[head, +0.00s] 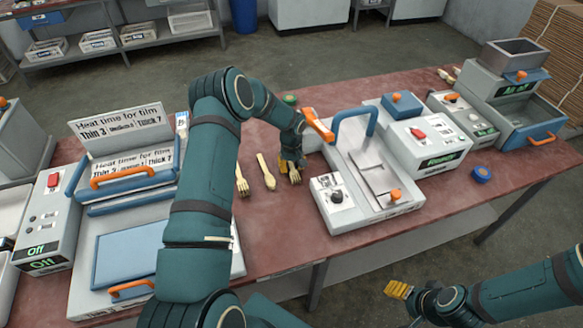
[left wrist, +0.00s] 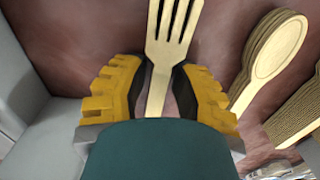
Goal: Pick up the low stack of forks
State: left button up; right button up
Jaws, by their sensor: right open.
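The low stack of forks (head: 295,175) is pale wood and lies on the red table, tines toward the table's front edge. My left gripper (head: 291,162) is over its handle. In the left wrist view the fork (left wrist: 160,70) lies between the yellow fingertips of the left gripper (left wrist: 158,95). The fingers are apart, with thin strips of table on both sides of the handle. The handle's far end is hidden by the gripper body. My right gripper (head: 398,290) is open and empty, in front of the table at lower right.
A spoon stack (head: 265,172) lies just left, also in the left wrist view (left wrist: 270,55); another fork stack (head: 241,182) lies beyond it. A heat sealer (head: 120,240) stands left. A blue tape roll (head: 482,174) lies right.

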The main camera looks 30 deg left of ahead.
pick_arm(q)
grip_shut()
jog(key=shift+r, duration=0.1)
